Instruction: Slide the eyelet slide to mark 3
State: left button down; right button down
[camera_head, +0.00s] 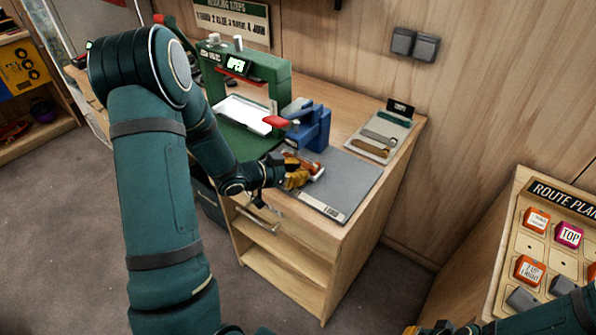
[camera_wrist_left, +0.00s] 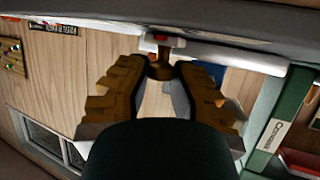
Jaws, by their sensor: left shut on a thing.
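My left gripper (camera_head: 306,177) has ochre fingers and reaches down over the grey mat (camera_head: 348,184), in front of the blue device (camera_head: 312,128). It is shut on a small orange-brown part (camera_head: 318,168), which looks like the eyelet slide. In the left wrist view, a brown stub (camera_wrist_left: 160,70) with a red bit above it sits between the fingertips. The fingers hide much of the part. I cannot make out any marks or mark 3. Only an ochre sliver of my right gripper (camera_head: 411,331) shows at the bottom edge.
A green press (camera_head: 272,75) reading "OPEN" stands behind my left arm, with a red handle near the blue device. A grey tool tray (camera_head: 383,132) lies at the workbench's back right. A route board (camera_head: 550,245) with several tiles stands at the right.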

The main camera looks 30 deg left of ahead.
pick_arm(q)
jog(key=a, duration=0.2)
jog(key=shift+w+a+p, duration=0.15)
jog(key=shift+a+p, duration=0.25)
jog(key=c, duration=0.8)
grip_release()
jog(key=shift+w+f, duration=0.1)
jog(key=shift+c, duration=0.2)
jog(key=v, duration=1.2)
